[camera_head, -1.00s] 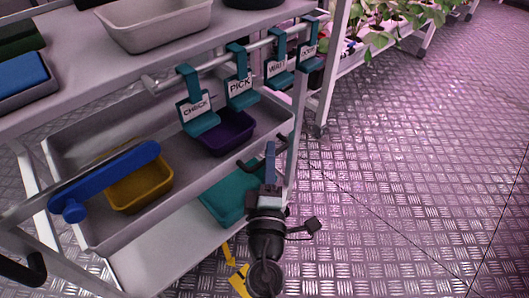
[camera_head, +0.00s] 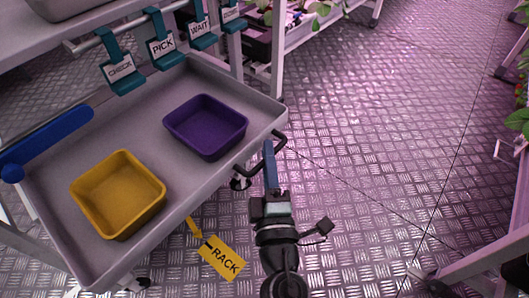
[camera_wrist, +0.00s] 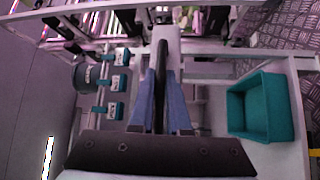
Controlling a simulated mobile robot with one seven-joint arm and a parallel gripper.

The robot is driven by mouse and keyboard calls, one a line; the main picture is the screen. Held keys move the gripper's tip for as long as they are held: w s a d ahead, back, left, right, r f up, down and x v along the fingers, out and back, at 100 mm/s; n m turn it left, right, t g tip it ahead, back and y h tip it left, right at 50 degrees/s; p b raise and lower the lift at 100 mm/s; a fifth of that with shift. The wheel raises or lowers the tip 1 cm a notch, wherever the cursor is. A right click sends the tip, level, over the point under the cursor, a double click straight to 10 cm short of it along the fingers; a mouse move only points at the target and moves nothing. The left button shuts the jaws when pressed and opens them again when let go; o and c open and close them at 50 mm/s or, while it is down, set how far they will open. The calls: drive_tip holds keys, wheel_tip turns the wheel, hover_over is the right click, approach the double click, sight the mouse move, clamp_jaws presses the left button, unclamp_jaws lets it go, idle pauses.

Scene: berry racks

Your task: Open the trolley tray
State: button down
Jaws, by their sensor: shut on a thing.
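The trolley tray (camera_head: 235,80) is a grey, shallow drawer, pulled well out from under the upper shelf in the head view. It holds a yellow bin (camera_head: 118,195) and a purple bin (camera_head: 206,127). A black bar handle (camera_head: 247,168) sits on its front edge. My gripper (camera_head: 269,150) is shut on this handle. In the wrist view, its blue fingers (camera_wrist: 161,90) stand on either side of the dark handle bar (camera_wrist: 162,62). My wrist is outside the tray, beside its front edge.
Teal hooks with signs, such as PICK (camera_head: 160,46), hang from a rail above the tray's back. A blue bar (camera_head: 48,140) crosses its left end. A teal bin (camera_wrist: 262,105) shows in the wrist view.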

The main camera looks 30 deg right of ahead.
drive_tip(key=shift+a, duration=0.1)
drive_tip(key=c, duration=0.9)
unclamp_jaws()
drive_tip(key=shift+b+v, duration=3.6)
drive_tip(key=shift+v, duration=2.85)
